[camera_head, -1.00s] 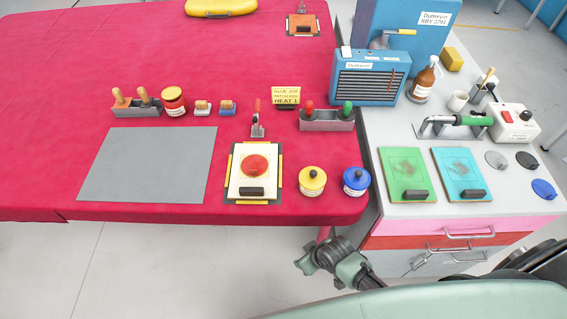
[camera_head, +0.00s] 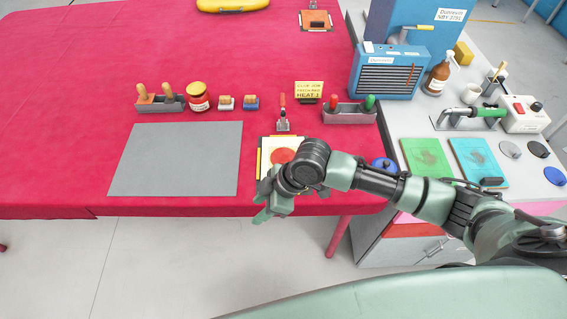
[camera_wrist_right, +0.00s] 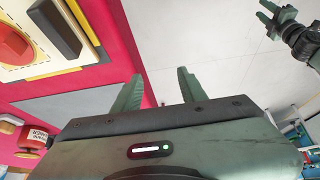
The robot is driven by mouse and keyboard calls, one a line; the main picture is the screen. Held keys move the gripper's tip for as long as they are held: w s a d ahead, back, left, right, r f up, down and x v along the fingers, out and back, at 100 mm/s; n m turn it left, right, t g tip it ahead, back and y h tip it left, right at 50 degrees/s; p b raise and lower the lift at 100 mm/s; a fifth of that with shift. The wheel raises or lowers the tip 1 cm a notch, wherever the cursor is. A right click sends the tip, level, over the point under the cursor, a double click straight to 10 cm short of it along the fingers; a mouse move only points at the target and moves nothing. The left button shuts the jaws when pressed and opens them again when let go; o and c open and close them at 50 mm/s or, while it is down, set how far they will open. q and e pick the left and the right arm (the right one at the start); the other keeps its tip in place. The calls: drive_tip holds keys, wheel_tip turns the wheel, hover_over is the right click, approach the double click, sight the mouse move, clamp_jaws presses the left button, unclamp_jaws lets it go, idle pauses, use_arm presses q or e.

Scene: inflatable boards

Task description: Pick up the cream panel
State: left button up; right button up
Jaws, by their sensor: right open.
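The cream panel (camera_head: 268,148) lies on the red table near its front edge, with a red round patch and yellow edge strips. My right arm covers much of it in the head view. In the right wrist view the panel (camera_wrist_right: 40,58) is at the top left, with its black handle (camera_wrist_right: 56,30) and red knob-like disc. My right gripper (camera_head: 265,208) is open and empty, at the table's front edge just in front of the panel; its two fingers (camera_wrist_right: 158,88) are apart. A green gripper, likely my left (camera_wrist_right: 272,14), shows small at the wrist view's top right.
A grey mat (camera_head: 175,160) lies left of the panel. A blue-lidded jar (camera_head: 383,164) sits to the right, partly behind my arm. Behind stand a red-handled tool (camera_head: 283,115) and a yellow sign (camera_head: 308,92). Green (camera_head: 426,155) and blue (camera_head: 478,160) panels lie on the side cabinet.

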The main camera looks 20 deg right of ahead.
drive_tip(key=w+d+r+h, duration=0.1)
drive_tip(key=w+d+r, duration=0.1)
drive_tip(key=w+d, duration=0.3)
drive_tip(key=w+d+r, duration=0.2)
drive_tip(key=d, duration=0.5)
drive_tip(key=p+x, duration=0.1)
drive_tip(key=x, duration=0.1)
drive_tip(key=p+x, duration=0.1)
drive_tip(key=x, duration=0.1)
drive_tip(key=p+x, duration=0.1)
drive_tip(key=x, duration=0.2)
drive_tip(key=shift+w+d, duration=0.15)
drive_tip(key=shift+d, duration=0.1)
use_arm(q)
drive_tip(key=r, duration=0.3)
drive_tip(key=shift+w+a, duration=0.1)
drive_tip(key=shift+a, duration=0.15)
use_arm(e)
drive_tip(key=shift+a+f, duration=0.15)
drive_tip(key=shift+f, duration=0.3)
drive_tip(key=shift+c, duration=0.3)
drive_tip(key=shift+w, duration=0.1)
clamp_jaws()
